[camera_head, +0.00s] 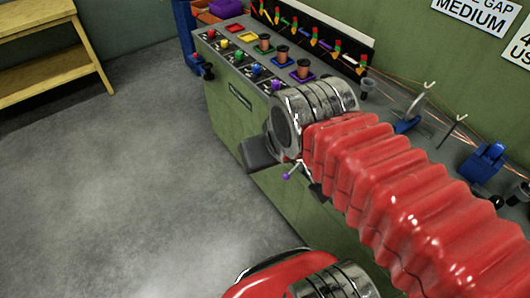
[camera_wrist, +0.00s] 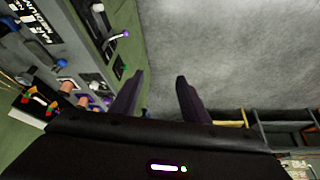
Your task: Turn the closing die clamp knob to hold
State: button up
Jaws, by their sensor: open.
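My gripper (camera_wrist: 159,76) shows in the wrist view as two dark fingers, spread apart with nothing between them. On the front of the green cabinet, a small lever with a purple ball (camera_head: 287,176) sticks out just below my wrist. A purple-tipped lever (camera_wrist: 122,35) also shows in the wrist view, left of and apart from the fingers.
The green cabinet (camera_head: 235,112) carries colored knobs and copper spools (camera_head: 282,54) on its top. Blue fixtures (camera_head: 484,160) and a thin hook (camera_head: 456,128) stand at the right. A wooden shelf (camera_head: 45,45) is at the far left. The grey floor between is clear.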

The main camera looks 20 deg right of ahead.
aim_at(498, 201)
jog(key=k, duration=1.05)
jog(key=z, duration=3.5)
